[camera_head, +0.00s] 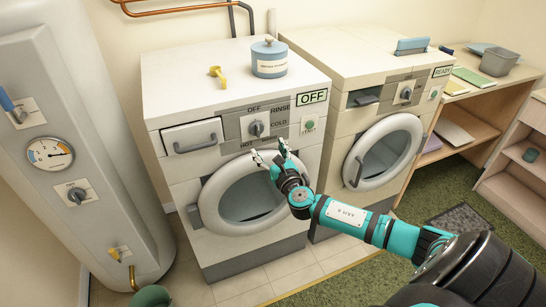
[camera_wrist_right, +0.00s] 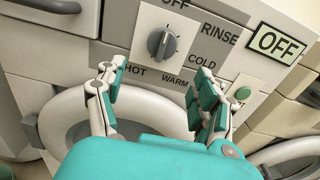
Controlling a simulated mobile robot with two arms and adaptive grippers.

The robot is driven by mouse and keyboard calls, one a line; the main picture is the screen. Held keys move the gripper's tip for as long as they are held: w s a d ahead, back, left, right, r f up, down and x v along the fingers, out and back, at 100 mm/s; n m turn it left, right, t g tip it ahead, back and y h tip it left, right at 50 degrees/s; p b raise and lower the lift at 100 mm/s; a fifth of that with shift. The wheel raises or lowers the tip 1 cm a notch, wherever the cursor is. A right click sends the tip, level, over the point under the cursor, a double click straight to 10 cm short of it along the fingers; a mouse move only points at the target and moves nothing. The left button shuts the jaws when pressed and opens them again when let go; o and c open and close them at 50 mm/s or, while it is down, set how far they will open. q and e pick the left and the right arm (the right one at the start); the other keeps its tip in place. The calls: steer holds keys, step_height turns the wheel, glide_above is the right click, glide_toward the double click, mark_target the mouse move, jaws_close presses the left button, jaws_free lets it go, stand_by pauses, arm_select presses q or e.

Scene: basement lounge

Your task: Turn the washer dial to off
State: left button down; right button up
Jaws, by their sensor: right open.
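The left washer (camera_head: 230,100) has a grey dial (camera_head: 256,128) on its front panel, ringed by the labels OFF, RINSE, COLD, WARM and HOT. In the wrist view the dial (camera_wrist_right: 162,44) has its ridge roughly up-down, in line with the OFF label above it. The washer's display (camera_head: 313,97) reads OFF; it also shows in the wrist view (camera_wrist_right: 276,43). My right gripper (camera_head: 270,152) is open and empty, just below the dial and in front of the round door (camera_head: 240,200). Its fingers (camera_wrist_right: 156,76) are spread, apart from the dial. My left gripper is not in view.
A green button (camera_head: 309,125) sits right of the dial, and a drawer (camera_head: 192,137) left of it. A second machine (camera_head: 365,85) with a READY display stands to the right. A grey tank (camera_head: 60,110) stands at the left. A blue canister (camera_head: 269,58) is on the washer.

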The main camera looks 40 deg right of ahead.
steer(key=shift+v, duration=1.65)
steer(key=s+d+f+m+g, duration=0.1)
steer(key=s+f+m+g, duration=0.25)
steer(key=f, duration=0.65)
steer(key=s+d+f+m+g, duration=0.2)
steer(key=f+m, duration=0.3)
steer(key=f, duration=0.5)
steer(key=s+a+f+m+g, duration=0.1)
steer(key=s+f+m+g, duration=0.15)
steer(key=s+f, duration=0.45)
steer(key=s+a+f+m+g, duration=0.2)
steer(key=s+f+m, duration=0.2)
steer(key=f, duration=0.5)
steer(key=s+a+f+m+g+y, duration=0.1)
steer(key=s+a+f+m, duration=0.4)
steer(key=s, duration=0.6)
steer(key=s+a+f+m+g+y, duration=0.1)
steer(key=s+a+f+m+g, duration=0.2)
steer(key=s, duration=0.8)
steer(key=s+a+f+m+g+y, duration=0.2)
steer(key=s+a+f+m, duration=0.6)
steer(key=s, duration=0.3)
steer(key=shift+s+a+f+g, duration=0.25)
steer(key=shift+s+f+g, duration=0.05)
steer(key=shift+f, duration=0.4)
